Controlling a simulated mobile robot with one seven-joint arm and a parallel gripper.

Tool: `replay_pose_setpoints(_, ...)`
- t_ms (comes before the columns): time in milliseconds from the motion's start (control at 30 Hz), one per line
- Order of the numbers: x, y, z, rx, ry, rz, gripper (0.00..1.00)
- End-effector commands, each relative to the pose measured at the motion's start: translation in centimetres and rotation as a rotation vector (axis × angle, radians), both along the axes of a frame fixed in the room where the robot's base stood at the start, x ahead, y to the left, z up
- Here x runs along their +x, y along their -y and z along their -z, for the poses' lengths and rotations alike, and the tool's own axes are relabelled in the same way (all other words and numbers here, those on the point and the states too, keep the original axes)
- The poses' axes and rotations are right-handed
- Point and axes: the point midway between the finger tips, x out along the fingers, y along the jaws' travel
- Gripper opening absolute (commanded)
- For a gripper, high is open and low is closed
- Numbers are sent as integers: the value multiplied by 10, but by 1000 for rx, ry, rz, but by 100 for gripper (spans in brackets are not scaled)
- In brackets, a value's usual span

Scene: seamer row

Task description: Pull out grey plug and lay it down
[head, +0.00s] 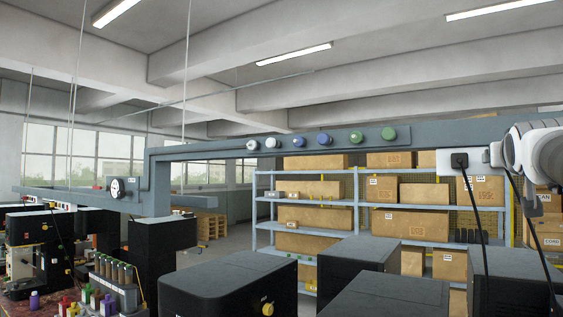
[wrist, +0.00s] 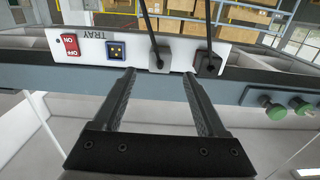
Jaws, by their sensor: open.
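In the wrist view the grey plug (wrist: 159,60) sits in a white socket strip (wrist: 90,50), with a dark cord rising from it. My gripper (wrist: 160,76) is open, its two fingertips to either side of the grey plug and close to it; I cannot tell whether they touch it. A black plug (wrist: 208,63) with its own cord sits just right of the right fingertip. In the head view the black plug (head: 459,161) shows on the strip, while my arm at the right edge hides the grey plug.
The strip also bears a red on/off switch (wrist: 70,45) and a blue socket (wrist: 116,51). It is mounted on a grey beam (wrist: 255,97) with green knobs (wrist: 274,111). Dark machine housings (head: 360,255) stand below; shelves with cartons (head: 320,162) stand behind.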

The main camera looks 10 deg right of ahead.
Motion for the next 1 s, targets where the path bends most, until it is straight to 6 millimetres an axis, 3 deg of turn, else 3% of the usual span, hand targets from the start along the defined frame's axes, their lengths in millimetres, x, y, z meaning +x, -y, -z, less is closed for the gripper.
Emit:
replay_pose_setpoints(700, 51, 44, 2, -2, -1, 4, 75)
replay_pose_setpoints(1000, 60, 50, 0, -1, 0, 1, 75)
